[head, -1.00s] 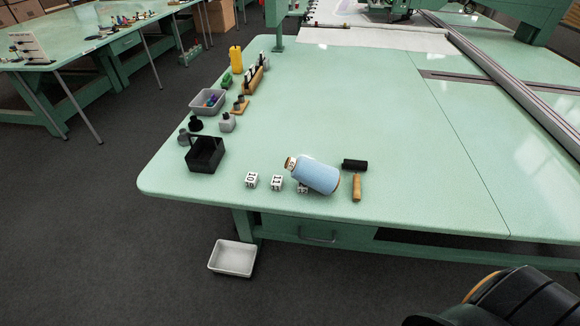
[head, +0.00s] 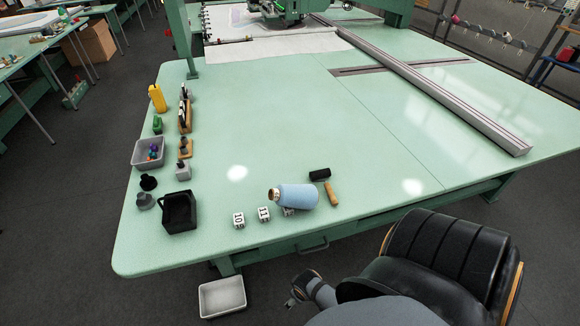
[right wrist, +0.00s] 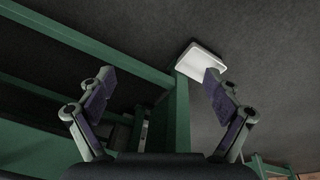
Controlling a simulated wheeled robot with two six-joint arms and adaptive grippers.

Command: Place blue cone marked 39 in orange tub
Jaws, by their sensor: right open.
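A pale blue cone (head: 296,196) lies on its side near the front edge of the green table, its narrow end pointing left. I cannot read a number on it. No orange tub shows in either view. My right gripper (head: 303,287) is low at the bottom of the head view, in front of the table edge and well away from the cone. In the right wrist view the right gripper (right wrist: 158,76) is open and empty, its fingers spread below table level. My left gripper is not in view.
A black caddy (head: 179,211) and grey tray (head: 148,153) stand left. A white tub (head: 222,297) is on the floor. A black padded chair (head: 440,250) stands bottom right.

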